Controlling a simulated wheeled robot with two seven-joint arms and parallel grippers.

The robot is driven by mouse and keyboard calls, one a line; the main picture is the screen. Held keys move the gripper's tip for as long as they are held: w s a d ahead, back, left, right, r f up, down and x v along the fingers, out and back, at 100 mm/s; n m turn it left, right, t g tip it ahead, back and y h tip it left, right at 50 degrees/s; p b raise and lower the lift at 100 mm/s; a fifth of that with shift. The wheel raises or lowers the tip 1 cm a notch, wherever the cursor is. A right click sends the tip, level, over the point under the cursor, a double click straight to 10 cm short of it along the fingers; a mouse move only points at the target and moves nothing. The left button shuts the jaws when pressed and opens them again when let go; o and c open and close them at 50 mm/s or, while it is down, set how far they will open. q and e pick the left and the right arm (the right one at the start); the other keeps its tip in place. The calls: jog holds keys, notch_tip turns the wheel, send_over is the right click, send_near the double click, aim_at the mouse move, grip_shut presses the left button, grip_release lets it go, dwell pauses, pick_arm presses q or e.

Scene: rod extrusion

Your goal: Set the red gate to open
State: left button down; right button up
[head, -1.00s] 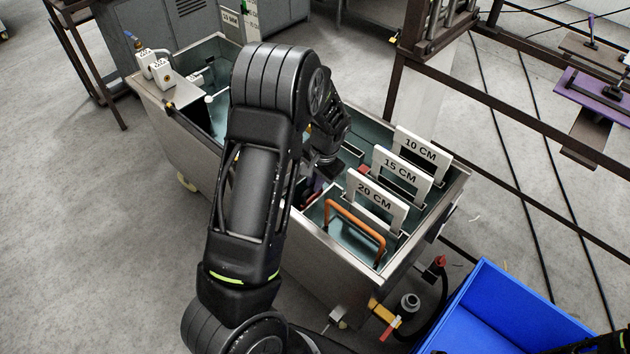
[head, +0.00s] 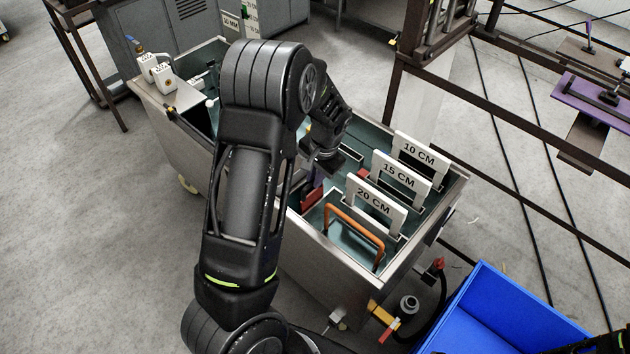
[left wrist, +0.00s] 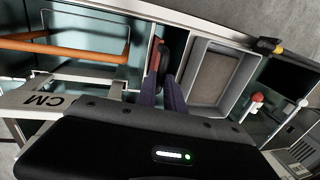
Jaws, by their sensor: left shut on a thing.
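The red gate (left wrist: 155,54) shows in the left wrist view as a narrow dark red piece, standing between the compartment with the orange handle and a grey tray. In the head view, a red part (head: 312,196) shows just below my left gripper (head: 322,172), inside the metal tank. In the left wrist view, the fingers of my left gripper (left wrist: 162,88) are close together and shut at the red gate. The fingers and my arm hide part of the gate, so its exact position is hard to tell.
The metal tank (head: 333,282) holds white plates marked 20 CM (head: 376,200), 15 CM (head: 400,174) and 10 CM (head: 420,150). An orange handle (head: 352,226) stands in its near compartment. A blue bin (head: 500,310) is at the lower right.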

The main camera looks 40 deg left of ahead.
pick_arm(q)
notch_tip(320, 180, up, 3)
jog(key=shift+f, duration=0.1)
jog(key=shift+w+f, duration=0.1)
jog(key=c, duration=1.5)
grip_release()
jog(key=shift+o, duration=0.2)
notch_tip(320, 180, up, 8)
jog(key=d, duration=0.1)
jog(key=shift+d+f+b, duration=0.15)
jog(key=shift+d+b, duration=0.1)
jog(key=shift+b, duration=0.05)
